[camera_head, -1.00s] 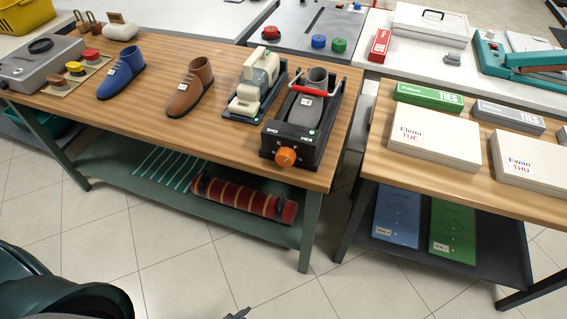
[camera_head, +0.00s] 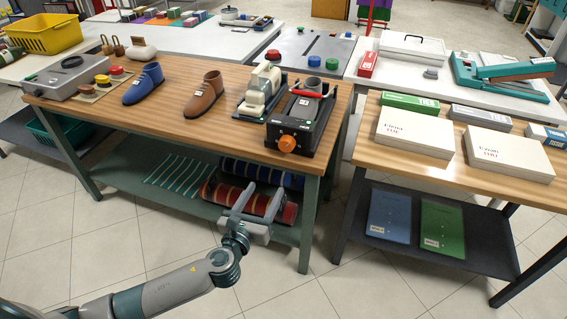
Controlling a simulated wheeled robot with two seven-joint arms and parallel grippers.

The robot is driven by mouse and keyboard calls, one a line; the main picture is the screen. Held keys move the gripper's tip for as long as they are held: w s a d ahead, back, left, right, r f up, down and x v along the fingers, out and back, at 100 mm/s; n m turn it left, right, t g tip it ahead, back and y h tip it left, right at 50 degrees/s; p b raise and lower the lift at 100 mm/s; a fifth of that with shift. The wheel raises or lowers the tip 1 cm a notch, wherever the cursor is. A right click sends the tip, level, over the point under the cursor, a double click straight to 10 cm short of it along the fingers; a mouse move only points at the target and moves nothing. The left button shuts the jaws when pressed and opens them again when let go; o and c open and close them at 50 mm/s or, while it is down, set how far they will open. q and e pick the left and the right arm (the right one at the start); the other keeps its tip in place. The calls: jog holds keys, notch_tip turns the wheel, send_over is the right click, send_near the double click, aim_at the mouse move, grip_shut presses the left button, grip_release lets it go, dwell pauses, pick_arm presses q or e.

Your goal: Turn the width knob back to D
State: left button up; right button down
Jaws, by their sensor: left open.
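The width knob is an orange knob (camera_head: 287,144) on the front face of a black shoe-stretching machine (camera_head: 296,123) near the right end of the left wooden table. Letters on its face are too small to read now, so the knob's setting cannot be told. The machine has a red handle bar and a grey shoe form on top. My left gripper (camera_head: 254,205) is open and empty, in front of the table's lower shelf, below and left of the knob and apart from it. My right gripper is not in view.
A brown shoe (camera_head: 203,95) and a blue shoe (camera_head: 143,84) stand further left. Striped rolls (camera_head: 225,198) lie on the lower shelf behind my gripper. A second table with white boxes (camera_head: 415,132) stands right across a gap.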

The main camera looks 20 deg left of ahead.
pick_arm(q)
notch_tip(320, 180, up, 3)
jog(key=s+m, duration=0.1)
jog(key=p, duration=0.1)
send_near(285, 148)
jog(key=shift+t, duration=0.3)
jog(key=w, duration=0.9)
jog(key=shift+d+f, duration=0.15)
jog(key=shift+f, duration=0.05)
jog(key=shift+w, duration=0.1)
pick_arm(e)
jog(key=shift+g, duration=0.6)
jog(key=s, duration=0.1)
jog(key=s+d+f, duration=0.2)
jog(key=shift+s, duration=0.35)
pick_arm(q)
jog(key=shift+c, duration=0.9)
jog(key=c, duration=0.9)
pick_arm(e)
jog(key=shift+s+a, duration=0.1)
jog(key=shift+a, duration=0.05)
